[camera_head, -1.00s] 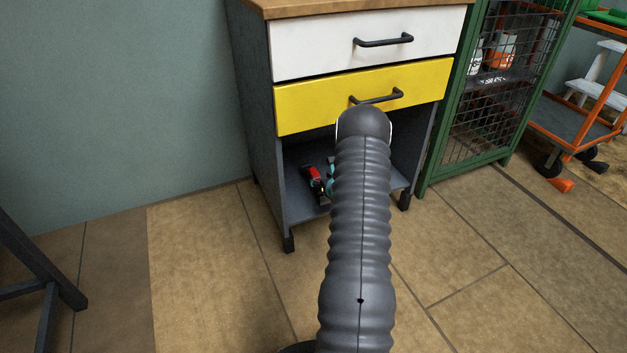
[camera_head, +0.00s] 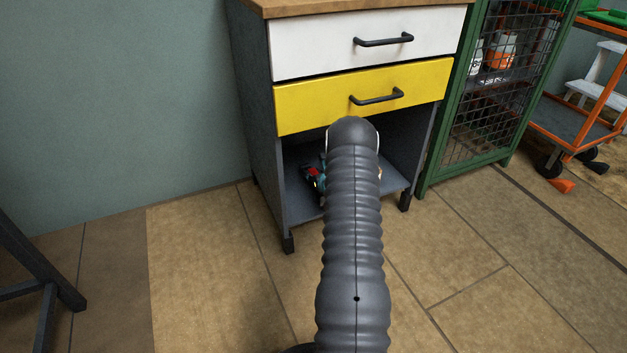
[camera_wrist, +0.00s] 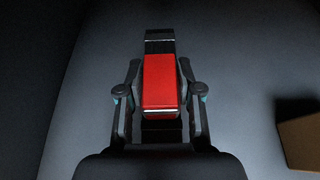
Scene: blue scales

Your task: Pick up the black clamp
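A red-and-black object (camera_head: 311,172) lies on the bottom shelf of the cabinet, the only thing there that could be the black clamp. In the wrist view this object (camera_wrist: 160,80) has a red middle and black ends. My gripper (camera_wrist: 160,75) reaches down over it, with one finger on each side. The fingers look open around it, with a narrow gap on the left; contact on the right is unclear. In the head view my arm hides most of my gripper and part of the object.
The grey shelf (camera_head: 300,205) sits under a yellow drawer (camera_head: 330,98) and a white drawer (camera_head: 340,45), both shut. A brown block (camera_wrist: 302,140) is at the wrist view's right edge. A green mesh cabinet (camera_head: 480,120) stands to the right.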

